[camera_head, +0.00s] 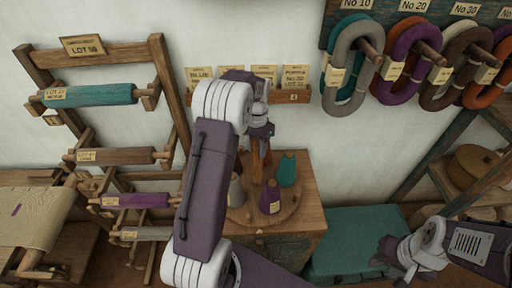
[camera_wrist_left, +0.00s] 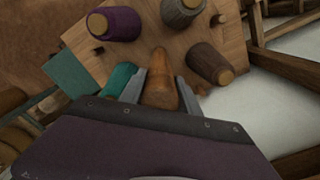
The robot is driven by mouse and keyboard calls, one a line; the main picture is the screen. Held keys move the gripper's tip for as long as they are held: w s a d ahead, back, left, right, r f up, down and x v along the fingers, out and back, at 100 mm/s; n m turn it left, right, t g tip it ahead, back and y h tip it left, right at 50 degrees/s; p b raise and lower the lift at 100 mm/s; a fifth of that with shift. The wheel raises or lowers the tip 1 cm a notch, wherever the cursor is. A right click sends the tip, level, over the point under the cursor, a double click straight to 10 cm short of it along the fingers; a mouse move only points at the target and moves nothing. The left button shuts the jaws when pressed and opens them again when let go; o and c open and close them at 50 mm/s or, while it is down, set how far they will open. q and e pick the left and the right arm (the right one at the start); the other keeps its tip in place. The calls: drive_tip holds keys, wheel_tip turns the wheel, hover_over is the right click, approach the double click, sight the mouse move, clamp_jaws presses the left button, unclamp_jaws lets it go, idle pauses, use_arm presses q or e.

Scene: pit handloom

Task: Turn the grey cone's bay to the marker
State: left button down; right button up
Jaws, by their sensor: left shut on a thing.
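A round wooden turntable (camera_head: 283,214) sits on a wooden cabinet and carries cones. The grey cone (camera_head: 236,191) stands at its left, partly behind my left arm; it also shows at the top of the left wrist view (camera_wrist_left: 182,11). A purple cone (camera_head: 270,198) stands at the front and a teal cone (camera_head: 287,170) at the right. A brown cone (camera_wrist_left: 211,63) shows only in the wrist view. My left gripper (camera_wrist_left: 158,90) is shut on the turntable's upright wooden post (camera_wrist_left: 158,78), between the cones. My right gripper (camera_head: 408,270) is low at the right, away from the turntable; its fingers are unclear. I cannot make out the marker.
A wooden rack (camera_head: 155,100) with yarn rollers stands at the left. Labelled cards (camera_head: 264,75) sit on a wall ledge behind the turntable. Yarn hanks (camera_head: 408,55) hang at the upper right. A teal chest (camera_head: 355,238) stands right of the cabinet, near a shelf.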

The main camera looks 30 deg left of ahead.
use_arm(q)
drive_tip(key=shift+w+d+r+n+p, duration=0.1)
drive_tip(key=shift+n+p, duration=0.4)
drive_tip(key=shift+n, duration=2)
drive_tip(key=shift+n+p, duration=0.35)
drive_tip(key=shift+n, duration=1.75)
drive_tip(key=shift+w+n, duration=0.1)
drive_tip(key=shift+n, duration=0.4)
drive_tip(key=c, duration=0.9)
unclamp_jaws()
drive_tip(key=shift+w, duration=0.1)
drive_tip(key=r+b, duration=0.2)
drive_tip(key=r, duration=0.6)
drive_tip(key=shift+a, duration=0.2)
drive_tip(key=shift+r, duration=0.45)
